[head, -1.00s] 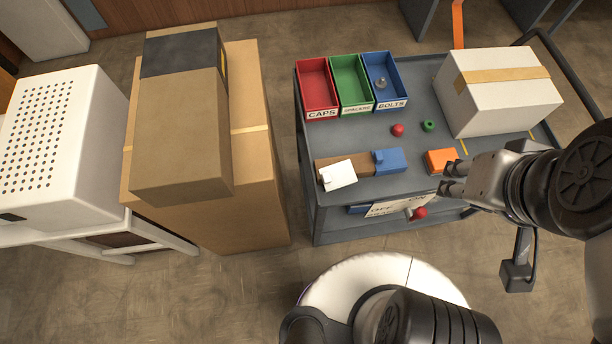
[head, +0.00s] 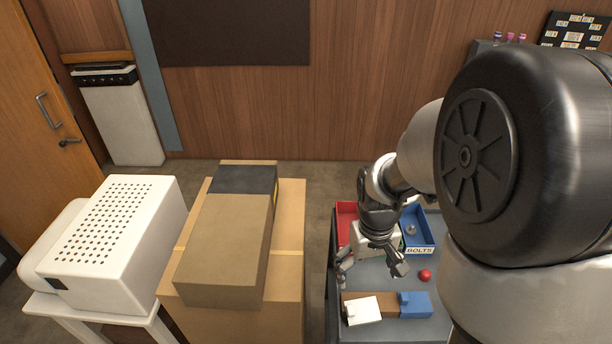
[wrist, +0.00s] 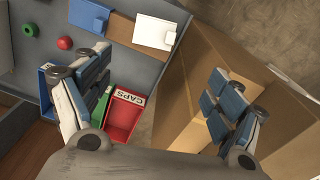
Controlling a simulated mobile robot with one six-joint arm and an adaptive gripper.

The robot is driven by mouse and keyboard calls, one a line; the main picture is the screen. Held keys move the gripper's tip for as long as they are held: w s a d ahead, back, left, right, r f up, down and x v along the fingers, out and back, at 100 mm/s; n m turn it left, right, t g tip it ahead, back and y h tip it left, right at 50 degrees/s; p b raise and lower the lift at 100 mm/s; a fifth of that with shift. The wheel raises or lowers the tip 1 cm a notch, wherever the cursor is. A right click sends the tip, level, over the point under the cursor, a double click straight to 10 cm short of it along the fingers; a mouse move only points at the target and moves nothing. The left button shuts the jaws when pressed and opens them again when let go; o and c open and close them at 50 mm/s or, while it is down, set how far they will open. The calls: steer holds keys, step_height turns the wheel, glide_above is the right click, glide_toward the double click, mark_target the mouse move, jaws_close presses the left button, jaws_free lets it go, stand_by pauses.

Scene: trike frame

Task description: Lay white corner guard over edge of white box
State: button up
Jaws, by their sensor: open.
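The white corner guard (head: 362,310) lies at the left end of a brown block (head: 383,302) on the grey cart, beside a blue guard (head: 414,304). In the wrist view the white guard (wrist: 157,32) is at the top, clear of my fingers. My gripper (head: 372,262) is open above the cart, behind the guard in the head view. Its spread fingers also show in the wrist view (wrist: 150,100), with no object held between them.
Red (head: 346,222) and blue (head: 418,234) bins stand at the cart's back; the green one is mostly covered. Tall cardboard boxes (head: 228,245) stand left of the cart, across a gap. A white vented case (head: 118,230) is farther left.

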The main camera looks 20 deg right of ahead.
mark_target(363, 313)
steer(key=shift+o, duration=0.9)
steer(key=f+b, duration=0.1)
steer(key=f, duration=0.3)
steer(key=d+f+b, duration=0.1)
steer(key=f+b, duration=0.1)
steer(key=f, duration=0.3)
steer(key=f+b, duration=0.1)
steer(key=f, duration=0.4)
steer(key=shift+w+d+f, duration=0.1)
steer(key=shift+d+f, duration=0.1)
steer(key=shift+d, duration=0.1)
steer(key=f+b, duration=0.2)
steer(key=f, duration=0.1)
steer(key=f+b, duration=0.1)
steer(key=f, duration=0.1)
steer(key=shift+d+f, duration=0.15)
steer(key=shift+d, duration=0.1)
steer(key=shift+c, duration=0.5)
steer(key=c, duration=0.9)
